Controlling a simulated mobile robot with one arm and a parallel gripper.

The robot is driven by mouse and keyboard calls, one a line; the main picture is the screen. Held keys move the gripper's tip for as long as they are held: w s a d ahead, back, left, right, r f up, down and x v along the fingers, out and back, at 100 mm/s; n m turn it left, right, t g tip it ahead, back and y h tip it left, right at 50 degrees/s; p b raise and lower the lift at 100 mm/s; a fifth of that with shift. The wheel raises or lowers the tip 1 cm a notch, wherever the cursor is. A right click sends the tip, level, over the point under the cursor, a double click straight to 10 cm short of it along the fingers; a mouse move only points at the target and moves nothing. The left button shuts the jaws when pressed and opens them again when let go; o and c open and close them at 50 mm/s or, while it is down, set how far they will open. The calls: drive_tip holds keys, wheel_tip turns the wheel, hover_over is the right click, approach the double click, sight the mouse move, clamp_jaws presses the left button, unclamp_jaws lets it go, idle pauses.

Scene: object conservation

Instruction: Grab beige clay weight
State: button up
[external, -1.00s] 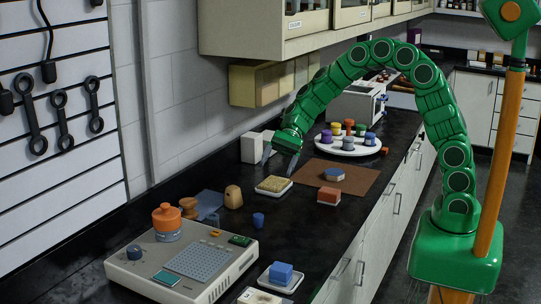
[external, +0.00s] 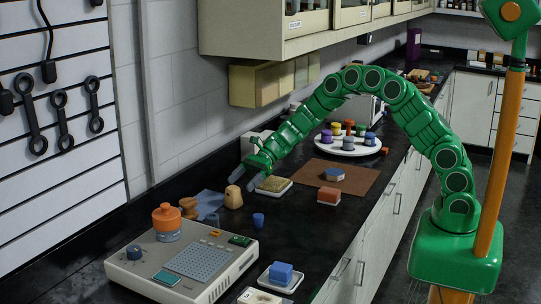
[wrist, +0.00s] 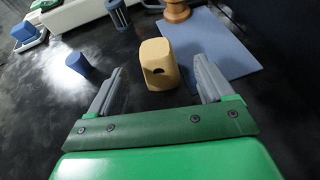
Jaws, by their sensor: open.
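The beige clay weight (external: 233,197) stands upright on the black counter in the external view, a rounded block. In the wrist view the beige clay weight (wrist: 158,64) shows a dark hole in its near face and lies ahead, between the lines of the two fingers. My gripper (external: 242,181) is open and empty, low over the counter just behind and right of the weight. In the wrist view my gripper (wrist: 160,84) has its grey fingers spread wide on either side, with the weight slightly beyond or level with the tips; contact cannot be told.
A blue cup-like piece (external: 258,220) stands right of the weight; a blue-grey mat (wrist: 222,42) lies beside it with an orange-brown turned piece (wrist: 177,8). A grey device (external: 180,262) stands in front. A tray with a yellowish block (external: 273,184) is behind.

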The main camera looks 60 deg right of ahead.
sight(237, 187)
drive_tip(key=shift+x, duration=2.95)
drive_tip(key=shift+s, duration=0.15)
drive_tip(key=c, duration=1.2)
